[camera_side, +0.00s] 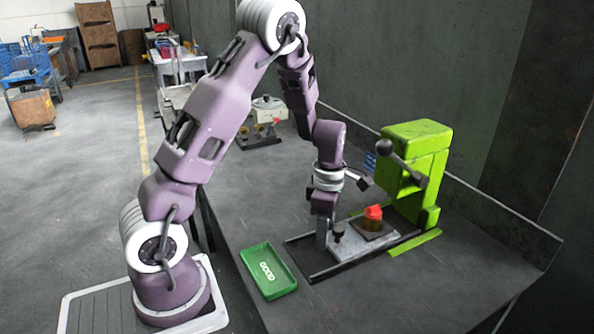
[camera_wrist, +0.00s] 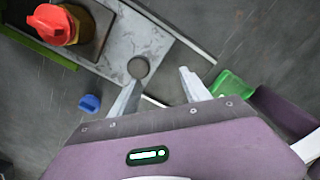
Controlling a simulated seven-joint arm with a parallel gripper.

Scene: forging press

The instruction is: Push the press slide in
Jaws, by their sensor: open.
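The press slide (camera_side: 350,245) is a pale marbled plate on dark rails, and it stands out in front of the green press (camera_side: 418,160). A dark square pad on it bears a brass-coloured piece with a red top (camera_side: 374,213). The slide's dark round knob (camera_side: 338,228) stands upright at its outer end. My gripper (camera_side: 322,240) is low at that end, beside the knob, with its fingers pointing down. In the wrist view the fingers (camera_wrist: 156,88) are apart and empty, and the knob (camera_wrist: 138,67) shows just beyond them, near the left finger. I cannot tell whether they touch.
A green tray (camera_side: 268,271) lies on the table left of the rails. A small blue object (camera_wrist: 90,103) lies beside the rail. The press has a lever with a dark ball (camera_side: 384,147) above the slide. The table's front right is clear.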

